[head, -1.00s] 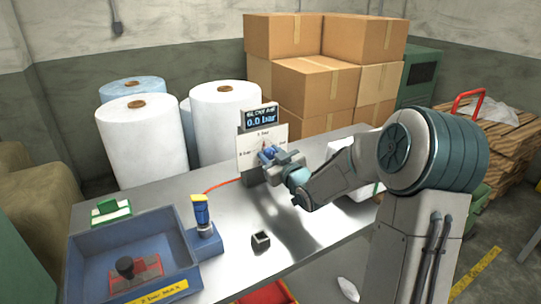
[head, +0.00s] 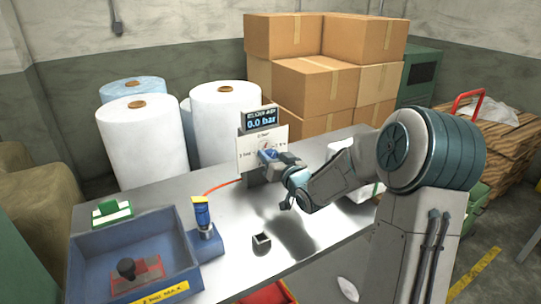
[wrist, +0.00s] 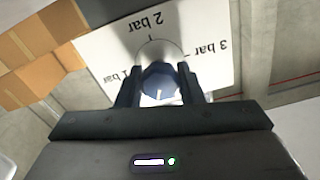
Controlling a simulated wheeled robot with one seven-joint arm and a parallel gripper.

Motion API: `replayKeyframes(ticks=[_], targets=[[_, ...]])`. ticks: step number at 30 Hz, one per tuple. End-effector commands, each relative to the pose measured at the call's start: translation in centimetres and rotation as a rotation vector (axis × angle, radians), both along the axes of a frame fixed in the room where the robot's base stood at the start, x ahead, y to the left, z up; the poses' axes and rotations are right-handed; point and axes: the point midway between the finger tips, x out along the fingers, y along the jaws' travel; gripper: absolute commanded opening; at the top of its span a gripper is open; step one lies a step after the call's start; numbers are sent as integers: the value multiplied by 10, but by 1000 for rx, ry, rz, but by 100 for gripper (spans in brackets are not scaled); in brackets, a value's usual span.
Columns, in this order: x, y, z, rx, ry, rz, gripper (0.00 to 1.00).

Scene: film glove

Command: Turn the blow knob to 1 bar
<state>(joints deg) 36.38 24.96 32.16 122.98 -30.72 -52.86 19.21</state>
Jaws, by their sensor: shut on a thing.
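The blow knob (wrist: 161,80) is blue with a short white line. In the wrist view it sits between the two fingers of my gripper (wrist: 160,88), which is shut on it. The white line points toward the bottom of that view, away from the 2 bar mark. The white dial plate (wrist: 190,55) appears upside down there, with 1 bar, 2 bar and 3 bar labels; a finger partly covers 1 bar. In the head view my gripper (head: 272,158) is at the dial plate (head: 246,150) and hides most of the knob. The display (head: 260,119) above reads 0.0 bar.
The dial stands at the back of a metal table (head: 180,190). A blue tray (head: 90,262), a blue and yellow tool (head: 202,214) and a small open box (head: 261,242) are left and in front. White rolls (head: 140,135) and cartons (head: 315,85) stand behind.

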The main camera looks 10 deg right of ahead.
Motion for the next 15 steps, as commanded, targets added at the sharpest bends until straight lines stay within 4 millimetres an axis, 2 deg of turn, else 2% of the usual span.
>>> replayKeyframes(ticks=[15], targets=[[0,0,2,469,154,-1,11]])
